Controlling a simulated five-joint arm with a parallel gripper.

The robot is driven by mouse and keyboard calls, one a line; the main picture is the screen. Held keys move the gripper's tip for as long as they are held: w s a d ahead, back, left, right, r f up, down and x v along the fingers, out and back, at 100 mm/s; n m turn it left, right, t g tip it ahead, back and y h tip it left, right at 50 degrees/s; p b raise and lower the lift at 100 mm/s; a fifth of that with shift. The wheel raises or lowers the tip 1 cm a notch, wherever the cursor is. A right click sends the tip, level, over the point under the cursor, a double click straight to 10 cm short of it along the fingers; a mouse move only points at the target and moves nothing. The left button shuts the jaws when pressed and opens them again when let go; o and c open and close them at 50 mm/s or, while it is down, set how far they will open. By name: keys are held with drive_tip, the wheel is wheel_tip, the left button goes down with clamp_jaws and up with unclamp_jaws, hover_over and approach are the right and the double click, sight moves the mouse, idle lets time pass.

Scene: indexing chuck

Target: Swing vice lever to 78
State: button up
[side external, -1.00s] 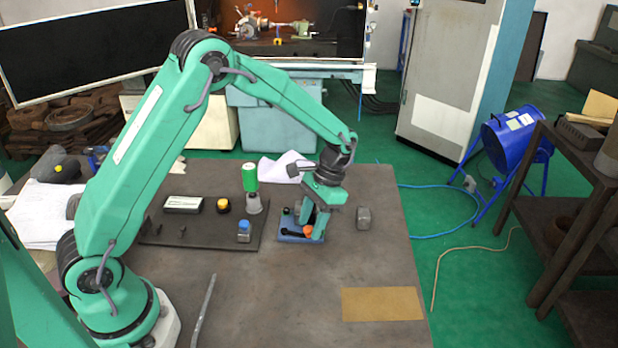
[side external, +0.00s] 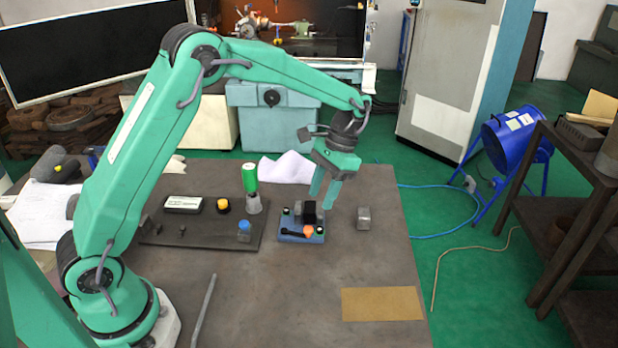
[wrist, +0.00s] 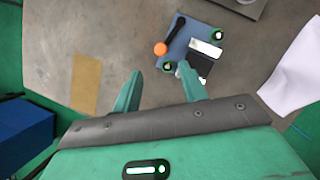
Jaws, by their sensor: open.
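The vice has a blue base (side external: 287,238) with a dark block (side external: 306,213) on top and round green-centred fittings at opposite corners. Its black lever (side external: 293,233) lies along the front in the side view, with an orange knob (side external: 308,231) at its right end. In the wrist view the lever (wrist: 178,27) slants from the orange knob (wrist: 160,48) up and right. My gripper (side external: 322,197) is open and empty, above and slightly right of the vice, apart from the lever. In the wrist view its fingers (wrist: 160,74) are spread below the vice. Any scale marks are too small to read.
A grey metal block (side external: 363,217) stands right of the vice. White paper (side external: 287,167) lies behind. The front table is mostly clear, with a tan sheet (side external: 382,303) at right.

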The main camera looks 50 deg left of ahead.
drive_tip(key=c, duration=0.4)
drive_tip(key=shift+w+d+r, duration=0.1)
drive_tip(key=shift+w+r, duration=0.1)
drive_tip(key=shift+w, duration=0.15)
drive_tip(key=c, duration=0.3)
drive_tip(key=shift+t, duration=0.9)
drive_tip(key=w+r, duration=0.1)
drive_tip(key=w+d+r, duration=0.1)
drive_tip(key=w, duration=0.1)
drive_tip(key=w+r, duration=0.1)
drive_tip(key=shift+w+d+r, duration=0.2)
drive_tip(key=shift+d+r, duration=0.05)
drive_tip(key=shift+d, duration=0.1)
clamp_jaws()
drive_tip(key=x, duration=1)
drive_tip(key=shift+s+a+f, duration=0.3)
drive_tip(key=shift+s+a, duration=0.05)
drive_tip(key=shift+s, duration=0.7)
drive_tip(key=shift+s+a+f, duration=0.15)
drive_tip(key=shift+s+a, duration=0.1)
drive_tip(key=shift+s, duration=0.65)
